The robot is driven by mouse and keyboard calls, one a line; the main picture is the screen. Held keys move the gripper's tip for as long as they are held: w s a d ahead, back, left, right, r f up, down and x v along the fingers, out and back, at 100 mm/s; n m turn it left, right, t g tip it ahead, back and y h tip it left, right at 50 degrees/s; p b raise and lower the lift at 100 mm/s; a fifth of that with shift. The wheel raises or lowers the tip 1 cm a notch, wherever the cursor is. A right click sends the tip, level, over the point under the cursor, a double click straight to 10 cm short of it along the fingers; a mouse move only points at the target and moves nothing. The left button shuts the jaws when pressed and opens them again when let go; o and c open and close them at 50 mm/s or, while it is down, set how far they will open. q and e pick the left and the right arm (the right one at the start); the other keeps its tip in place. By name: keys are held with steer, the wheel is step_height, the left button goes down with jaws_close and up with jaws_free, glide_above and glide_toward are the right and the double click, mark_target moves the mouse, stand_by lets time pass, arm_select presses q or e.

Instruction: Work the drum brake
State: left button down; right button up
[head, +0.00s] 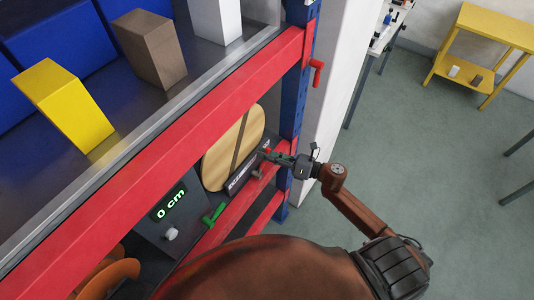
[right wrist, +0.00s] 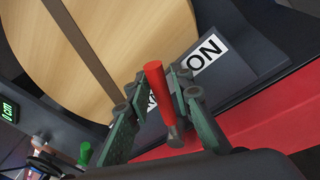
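A round pale wooden drum (head: 232,145) with a dark band across it stands on the red rack's shelf. It fills the upper left of the right wrist view (right wrist: 110,50). In front of it is a dark panel with a white label (right wrist: 205,52), only partly readable. A lever with a red handle (right wrist: 154,82) rises by this panel. My right gripper (head: 272,155) is at the lever, its green fingers spread on either side of the handle. Gaps show between handle and fingers, so it looks open. My left gripper is not in view.
A dark box with a "0 cm" display (head: 168,202) and a green-handled lever (head: 215,214) stand left of the drum. A red rack beam (head: 160,130) runs above. Blocks, one yellow (head: 65,104), sit on the upper shelf. Open floor (head: 430,150) lies right.

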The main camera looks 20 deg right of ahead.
steer(key=shift+c, duration=0.4)
jaws_close()
steer(key=shift+d, duration=0.15)
steer(key=shift+a, duration=0.2)
